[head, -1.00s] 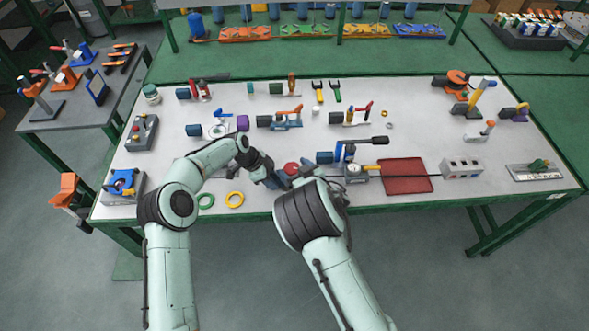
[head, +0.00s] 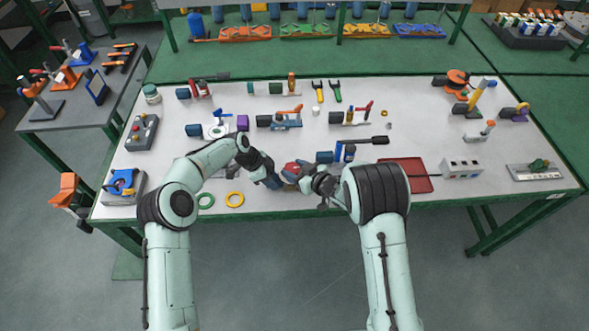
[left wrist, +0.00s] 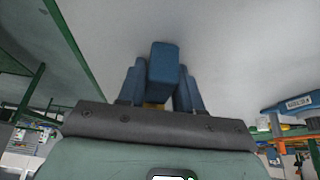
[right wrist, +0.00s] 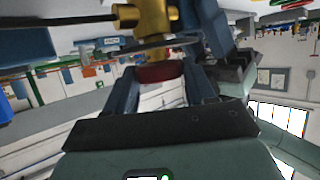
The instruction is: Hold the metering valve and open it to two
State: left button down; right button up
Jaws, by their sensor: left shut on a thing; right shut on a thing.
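The metering valve has a red knob (head: 291,168) near the front middle of the bench, between my two grippers. The right wrist view shows its brass body (right wrist: 152,18), a thin grey disc (right wrist: 160,46) and the red knob (right wrist: 160,73). My right gripper (head: 308,174) is shut on the red knob; its blue fingers lie on either side. My left gripper (head: 276,181) is shut on a blue block (left wrist: 163,65), seen between its fingers in the left wrist view. The block appears to belong to the valve's mount. Markings on the disc cannot be read.
A blue-handled fixture (head: 345,153) stands just right of the valve, partly behind my right arm. A red mat (head: 415,184) and a grey switch box (head: 461,168) lie farther right.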

jog(key=n+y, duration=0.1)
jog(key=n+g, duration=0.1)
jog(key=n+g+y, duration=0.1)
jog(key=shift+w+d+r+y, duration=0.15)
jog(key=shift+w+r+y, duration=0.1)
jog(key=shift+w+y, duration=0.05)
jog(key=shift+w+r+n+g+y, duration=0.15)
jog(key=shift+n+g+y, duration=0.35)
jog(key=shift+n+g, duration=0.6)
jog(key=shift+w+n+g+y, duration=0.1)
jog(key=shift+n+g+y, duration=0.4)
jog(key=shift+n+g, duration=0.6)
jog(key=shift+r+g, duration=0.1)
jog(key=shift+g, duration=0.3)
jog(key=o, duration=1)
jog(key=shift+s, duration=0.1)
jog(key=shift+o, duration=0.2)
jog(key=shift+d+f, duration=0.15)
jog(key=shift+f, duration=0.05)
jog(key=v, duration=1.2)
